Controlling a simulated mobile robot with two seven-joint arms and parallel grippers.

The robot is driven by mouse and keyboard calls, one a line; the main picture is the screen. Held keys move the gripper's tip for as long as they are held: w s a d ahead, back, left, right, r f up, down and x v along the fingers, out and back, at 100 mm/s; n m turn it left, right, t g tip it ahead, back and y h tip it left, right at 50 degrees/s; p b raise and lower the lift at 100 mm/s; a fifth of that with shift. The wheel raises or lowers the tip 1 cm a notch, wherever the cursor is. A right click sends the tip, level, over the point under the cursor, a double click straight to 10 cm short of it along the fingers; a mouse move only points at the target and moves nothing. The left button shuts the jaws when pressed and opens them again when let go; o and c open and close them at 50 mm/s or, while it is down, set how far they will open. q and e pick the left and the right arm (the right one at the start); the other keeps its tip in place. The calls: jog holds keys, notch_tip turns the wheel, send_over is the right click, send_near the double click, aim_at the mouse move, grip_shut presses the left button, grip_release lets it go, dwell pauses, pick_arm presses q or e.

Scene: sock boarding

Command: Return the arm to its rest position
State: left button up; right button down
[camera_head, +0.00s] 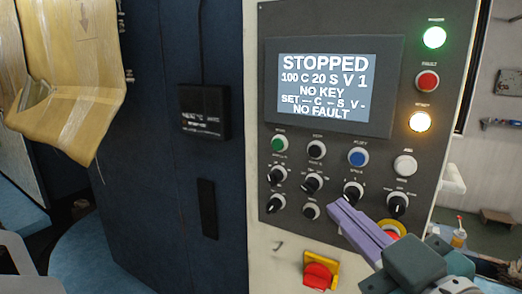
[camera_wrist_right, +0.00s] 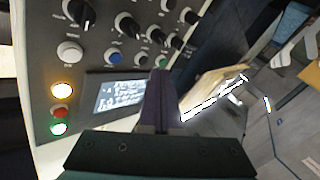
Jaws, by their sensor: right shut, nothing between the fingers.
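My right gripper (camera_head: 345,214) comes in from the lower right of the head view. Its purple fingers are shut together and empty, pointing up and left in front of the lower part of the control panel (camera_head: 415,75). In the wrist view the shut fingers (camera_wrist_right: 158,80) stand in front of the panel near its display. I cannot tell whether the fingertips touch a knob. They partly hide the yellow-ringed button (camera_head: 397,228) at the lower right. My left gripper is not in view.
The display (camera_head: 327,88) reads STOPPED, NO KEY, NO FAULT. A green lamp (camera_head: 434,37) and an amber lamp (camera_head: 420,122) are lit. Several knobs stick out below. A red switch on a yellow plate (camera_head: 318,274) sits lower down. A tan sheet-like piece (camera_head: 75,75) hangs at left.

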jog(key=s+d+f+m+g+h+p, duration=0.1)
jog(key=s+d+m+g+p, duration=0.1)
jog(key=s+g, duration=0.5)
jog(key=s+d+f+m+g+h+p, duration=0.2)
jog(key=s+d+g+p, duration=0.2)
jog(key=s, duration=1.1)
jog(key=g, duration=0.3)
jog(key=shift+s+m+h+p, duration=0.3)
jog(key=shift+s+m+p, duration=0.05)
jog(key=shift+m, duration=0.05)
